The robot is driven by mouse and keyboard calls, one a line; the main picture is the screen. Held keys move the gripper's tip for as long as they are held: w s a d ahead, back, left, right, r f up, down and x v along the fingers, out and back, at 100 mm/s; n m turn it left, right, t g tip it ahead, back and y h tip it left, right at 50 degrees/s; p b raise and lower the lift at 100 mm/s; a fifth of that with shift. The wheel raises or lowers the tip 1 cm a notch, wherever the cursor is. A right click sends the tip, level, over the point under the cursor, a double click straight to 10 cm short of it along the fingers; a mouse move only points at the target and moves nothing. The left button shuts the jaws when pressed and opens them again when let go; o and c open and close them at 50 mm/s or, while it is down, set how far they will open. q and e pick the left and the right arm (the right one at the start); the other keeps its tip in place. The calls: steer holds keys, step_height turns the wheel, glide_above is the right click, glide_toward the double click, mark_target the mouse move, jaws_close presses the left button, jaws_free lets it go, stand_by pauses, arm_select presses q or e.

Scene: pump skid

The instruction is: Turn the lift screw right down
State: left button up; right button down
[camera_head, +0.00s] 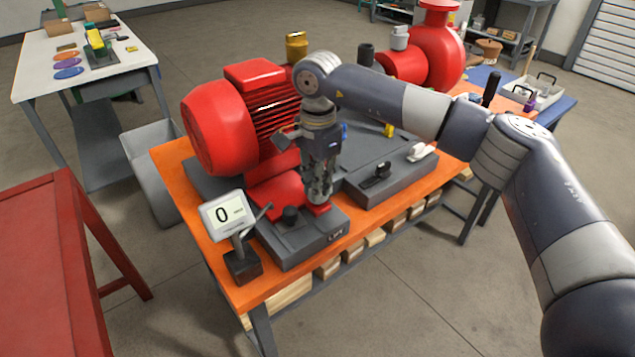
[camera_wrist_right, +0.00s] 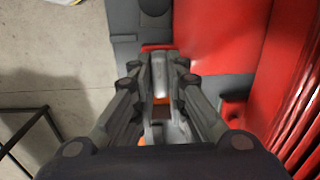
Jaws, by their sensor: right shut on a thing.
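My right gripper (camera_head: 318,197) points down at the front of the pump skid, beside the red motor's foot. In the wrist view its fingers (camera_wrist_right: 160,88) are shut on a small pale grey upright piece (camera_wrist_right: 160,70), which I take for the lift screw. In the head view the fingers hide the screw. The grey block (camera_head: 302,246) with a small dark label on its front lies just below the gripper. A black knob (camera_head: 290,214) stands on that block, apart from the fingers. A display (camera_head: 224,214) on a stand reads 0. My left gripper is out of view.
The red motor (camera_head: 222,128) stands close behind and left of the gripper. A black handle (camera_head: 376,175) lies on the grey base to the right. A red table (camera_head: 40,260) stands at the left. Bare floor lies in front of the orange bench top (camera_head: 232,292).

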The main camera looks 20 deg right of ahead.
steer(key=shift+w+r, duration=0.1)
steer(key=shift+r, duration=0.1)
steer(key=c, duration=1.6)
jaws_free()
steer(key=shift+d+f, duration=0.1)
step_height(320, 180, up, 12)
